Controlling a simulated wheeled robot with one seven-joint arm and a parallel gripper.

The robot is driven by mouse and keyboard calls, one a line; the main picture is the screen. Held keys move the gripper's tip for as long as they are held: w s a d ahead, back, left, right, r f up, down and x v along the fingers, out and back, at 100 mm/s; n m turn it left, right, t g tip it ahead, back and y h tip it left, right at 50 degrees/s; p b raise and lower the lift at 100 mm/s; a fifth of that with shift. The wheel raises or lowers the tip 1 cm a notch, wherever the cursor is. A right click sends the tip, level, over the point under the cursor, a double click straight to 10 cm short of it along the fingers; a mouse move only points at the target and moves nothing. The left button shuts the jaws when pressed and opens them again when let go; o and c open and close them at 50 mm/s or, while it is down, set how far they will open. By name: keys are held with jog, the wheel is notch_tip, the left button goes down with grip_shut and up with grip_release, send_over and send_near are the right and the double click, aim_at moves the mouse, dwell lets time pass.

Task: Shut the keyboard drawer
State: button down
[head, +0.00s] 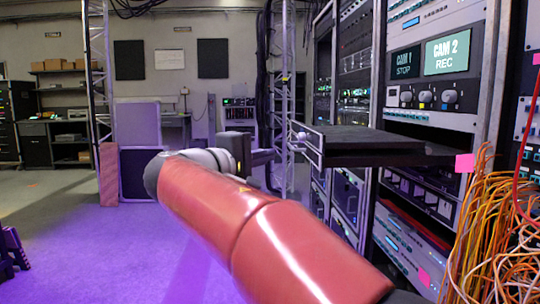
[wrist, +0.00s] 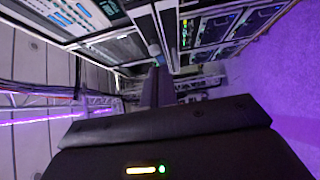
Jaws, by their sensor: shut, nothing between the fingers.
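The keyboard drawer (head: 375,140) is a flat dark tray, pulled out from the equipment rack toward the left in the head view. Its front has a pale bar-like handle (head: 301,137). My gripper (head: 270,156) is left of the drawer front, at about its height, with its fingers closed and nothing in them. In the head view a small gap appears between fingertips and drawer front; exact contact cannot be told. In the wrist view my dark gripper housing fills the bottom, and the dark fingers (wrist: 157,80) point away from it toward the rack.
The rack (head: 425,100) holds lit monitors and knobs. Orange and yellow cables (head: 490,230) hang at right, near a pink tag (head: 464,163). A truss upright (head: 284,80) stands behind my gripper.

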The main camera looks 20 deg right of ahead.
jog(key=p, duration=0.1)
send_near(316, 148)
jog(key=w+d, duration=0.2)
jog(key=w, duration=0.2)
jog(key=d, duration=0.1)
jog(key=s+d, duration=0.1)
jog(key=shift+d+r, duration=0.1)
jog(key=shift+d, duration=0.4)
